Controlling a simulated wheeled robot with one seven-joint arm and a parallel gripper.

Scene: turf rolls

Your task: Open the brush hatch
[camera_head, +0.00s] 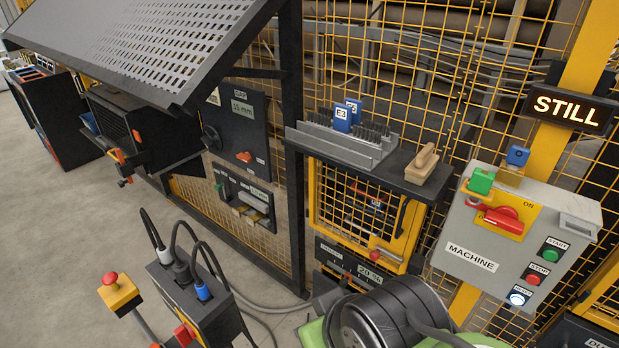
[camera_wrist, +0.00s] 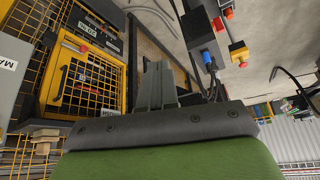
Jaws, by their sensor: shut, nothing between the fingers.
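The brush hatch (camera_head: 352,217) is a yellow-framed wire-mesh door below the dark shelf in the fence. It looks shut in its frame. Its dark upright handle (camera_head: 402,216) is on the right side, and a red knob (camera_head: 374,255) is at its lower edge. In the wrist view the hatch (camera_wrist: 85,78) appears turned, at the left, with its handle (camera_wrist: 61,83) visible. My gripper (camera_wrist: 156,66) is shut and empty, to the right of the hatch in that view and apart from it. In the head view my green and black arm end hides the fingers.
A dark shelf (camera_head: 390,172) above the hatch bears a wooden-handled brush (camera_head: 422,164) and a grey rack. The grey MACHINE box (camera_head: 500,240) stands at the right. A cabled dark box (camera_head: 195,300) with a red-buttoned yellow box is at lower left.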

